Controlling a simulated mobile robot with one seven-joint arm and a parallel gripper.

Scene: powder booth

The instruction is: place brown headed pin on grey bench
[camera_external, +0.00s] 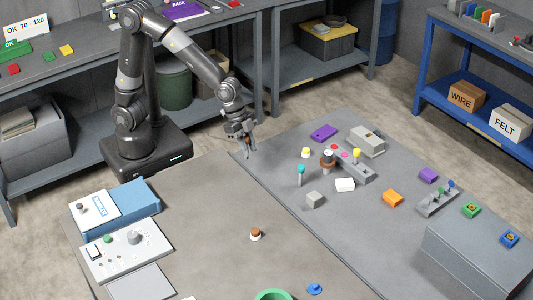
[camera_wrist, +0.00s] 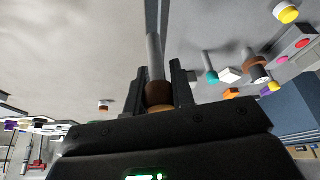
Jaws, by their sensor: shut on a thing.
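My gripper (camera_external: 248,151) is shut on the brown headed pin (camera_wrist: 154,58). In the wrist view the pin's grey shaft points away from my gripper. Its brown head (camera_wrist: 158,96) sits between the two dark fingers. In the external view my gripper hangs over the far edge of the grey bench (camera_external: 185,195), near the seam between its two sections. The pin is small and partly hidden by the fingers there. The gap between pin and bench cannot be told exactly.
On the right section (camera_external: 270,182) stand a teal-headed pin (camera_external: 300,173), a brown and dark cylinder (camera_external: 327,160), a grey cube (camera_external: 315,199) and a purple block (camera_external: 323,132). A brown-topped white piece (camera_external: 255,234) stands on the left section. Much of the left section's middle is clear.

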